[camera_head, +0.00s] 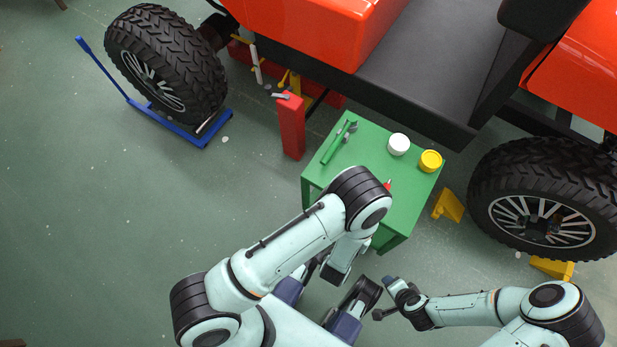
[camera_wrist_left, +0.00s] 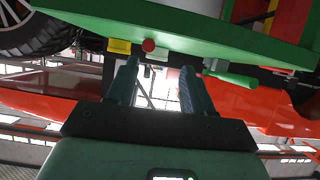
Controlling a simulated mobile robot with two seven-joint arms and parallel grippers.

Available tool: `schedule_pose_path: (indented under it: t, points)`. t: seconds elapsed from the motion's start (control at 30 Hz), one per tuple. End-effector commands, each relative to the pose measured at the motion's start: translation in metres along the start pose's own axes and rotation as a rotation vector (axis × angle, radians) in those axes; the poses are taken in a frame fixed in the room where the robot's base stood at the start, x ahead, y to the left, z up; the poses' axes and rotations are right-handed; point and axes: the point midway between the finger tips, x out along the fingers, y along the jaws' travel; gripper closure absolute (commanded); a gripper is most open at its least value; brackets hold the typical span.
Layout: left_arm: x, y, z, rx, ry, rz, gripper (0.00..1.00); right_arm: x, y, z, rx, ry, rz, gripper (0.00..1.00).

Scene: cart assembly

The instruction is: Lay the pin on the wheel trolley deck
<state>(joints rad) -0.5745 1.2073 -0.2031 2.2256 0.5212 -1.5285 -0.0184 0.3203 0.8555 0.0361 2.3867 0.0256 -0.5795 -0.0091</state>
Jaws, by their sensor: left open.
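The blue wheel trolley (camera_head: 180,134) stands at the upper left in the head view, with a large black tyre (camera_head: 165,62) on it. A small thin pale piece (camera_head: 206,123) lies on its near right end; it may be the pin, but it is too small to be sure. My left gripper (camera_wrist_left: 158,68) is open and empty between its fingers in the left wrist view. In the head view its fingers are hidden, by the near edge of the green table and far from the trolley. My right gripper (camera_head: 384,299) appears open and empty below the table.
The green table (camera_head: 375,165) carries a green-handled tool (camera_head: 333,151), a white round item (camera_head: 398,144) and a yellow one (camera_head: 430,160). A red post (camera_head: 291,128) stands between table and trolley. The red car spans the top. Floor at left is clear.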

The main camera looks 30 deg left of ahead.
Motion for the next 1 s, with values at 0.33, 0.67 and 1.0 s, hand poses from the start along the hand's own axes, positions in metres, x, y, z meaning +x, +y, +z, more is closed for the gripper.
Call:
schedule_pose_path:
  t: [0.33,0.67,1.0]
  points:
    - [-0.02,-0.114,0.093,-0.312,-0.628,-0.071,0.49,0.0,0.0,0.0,0.0,0.0,0.0,0.44]
    - [-0.072,-0.153,0.12,-0.463,-0.915,-0.031,0.49,0.0,0.0,0.0,0.0,0.0,0.0,0.44]
    - [-0.075,-0.153,0.12,-0.466,-0.928,-0.028,0.49,-0.002,-0.001,0.001,0.0,-0.002,0.0,0.44]
